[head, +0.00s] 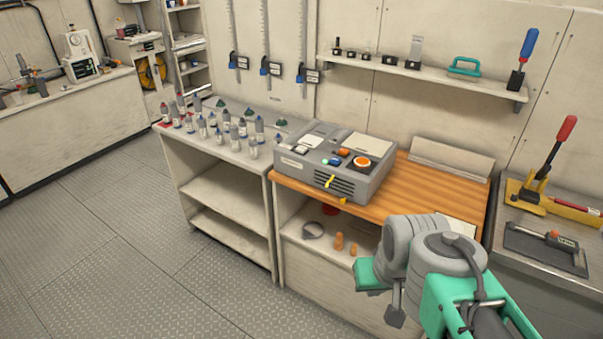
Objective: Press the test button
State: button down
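A grey control box (313,177) sits on the wooden top of the middle bench. Its upper face carries a large round orange button (362,162), a small orange control (343,152), a blue control (334,162) and a whitish control (301,150). A yellow lever (330,181) shows at its front edge. No label is readable, so I cannot tell which is the test button. My gripper (394,316) hangs at the lower right, in front of the bench and apart from the box. My arm partly hides it, and its fingers are not clear.
Several small bottles (234,136) crowd the left bench top. The wooden top (430,185) is mostly clear right of the box. A wall shelf (430,77) holds small items above. A red-handled lever (550,150) stands at right. The left floor (110,250) is open.

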aim_at(300, 149)
jog(key=u, duration=1.15)
jog(key=i, duration=0.65)
jog(key=u, duration=0.75)
jog(key=i, duration=0.8)
jog(key=z, duration=0.9)
jog(key=i, duration=0.85)
jog(key=z, duration=1)
